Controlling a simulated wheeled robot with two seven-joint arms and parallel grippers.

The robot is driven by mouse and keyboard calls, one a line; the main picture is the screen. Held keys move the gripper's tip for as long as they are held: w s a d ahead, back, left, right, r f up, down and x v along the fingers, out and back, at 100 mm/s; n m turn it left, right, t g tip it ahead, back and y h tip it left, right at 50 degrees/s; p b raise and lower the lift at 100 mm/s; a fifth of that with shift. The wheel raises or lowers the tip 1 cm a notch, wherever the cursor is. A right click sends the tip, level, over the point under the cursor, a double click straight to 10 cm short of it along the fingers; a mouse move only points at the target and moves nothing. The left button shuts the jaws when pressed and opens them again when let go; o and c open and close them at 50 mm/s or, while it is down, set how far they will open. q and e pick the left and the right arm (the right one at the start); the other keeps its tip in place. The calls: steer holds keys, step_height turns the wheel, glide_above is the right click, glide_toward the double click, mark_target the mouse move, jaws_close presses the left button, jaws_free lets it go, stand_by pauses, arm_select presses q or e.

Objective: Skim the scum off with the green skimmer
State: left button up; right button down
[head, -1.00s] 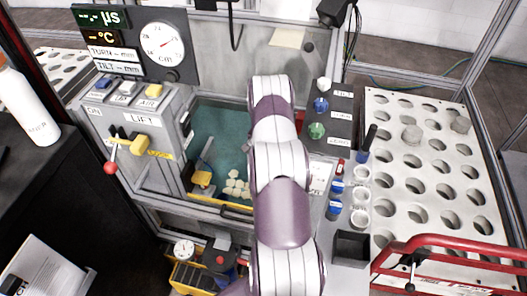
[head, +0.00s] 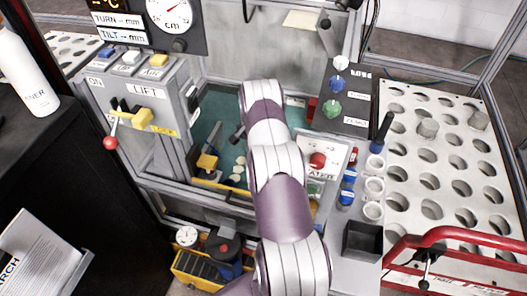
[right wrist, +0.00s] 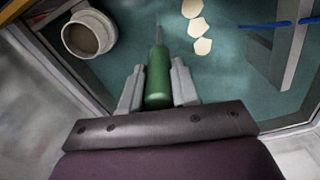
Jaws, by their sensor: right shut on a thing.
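In the right wrist view my right gripper (right wrist: 158,72) is shut on the green handle of the skimmer (right wrist: 158,82). A thin grey shaft runs forward from the handle; the skimmer's head cannot be made out. Several cream patches of scum (right wrist: 202,46) lie ahead and slightly right of the handle, on the teal bath. In the head view some scum (head: 238,172) shows in the bath (head: 212,130), left of my right arm. My arm hides the right gripper, the skimmer and part of the bath there. My left gripper is in neither view.
A round pale cup (right wrist: 89,36) stands at the upper left of the right wrist view. Blue and grey bars (right wrist: 290,45) cross the bath at right. In the head view, the lift panel (head: 150,95) stands left, a holed white plate (head: 450,165) right.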

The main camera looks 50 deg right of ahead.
steer(key=w+a+b, duration=0.3)
steer(key=w+b, duration=0.1)
steer(key=w, duration=0.2)
step_height(320, 180, up, 16)
steer(key=p, duration=1.5)
steer(key=shift+a, duration=0.1)
